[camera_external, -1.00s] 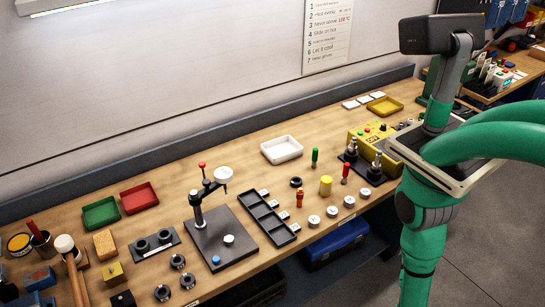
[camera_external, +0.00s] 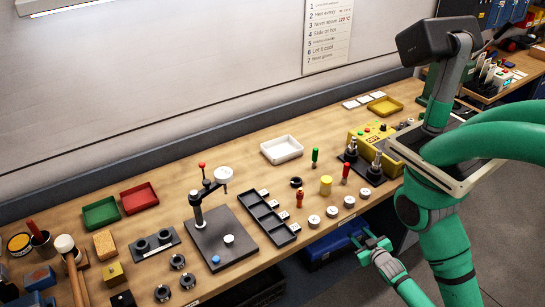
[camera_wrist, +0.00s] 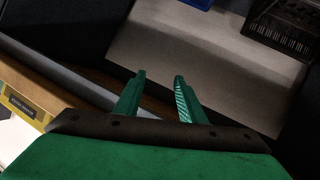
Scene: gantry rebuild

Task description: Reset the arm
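My gripper (camera_external: 372,243) is in the lower right of the external view, in front of the bench's front edge, beside the blue bin under the bench. Its green fingers are apart with nothing between them. In the wrist view my gripper (camera_wrist: 158,85) also shows two spread, empty fingers, with pale floor beyond them. My green arm (camera_external: 445,245) hangs low and bends toward the bench.
The wooden bench (camera_external: 240,180) holds a dial gauge stand (camera_external: 205,205), a black slotted tray (camera_external: 268,218), a white tray (camera_external: 282,149), a yellow heater box (camera_external: 370,140) and several small parts. A blue bin (camera_external: 335,243) sits below. Floor at the right is open.

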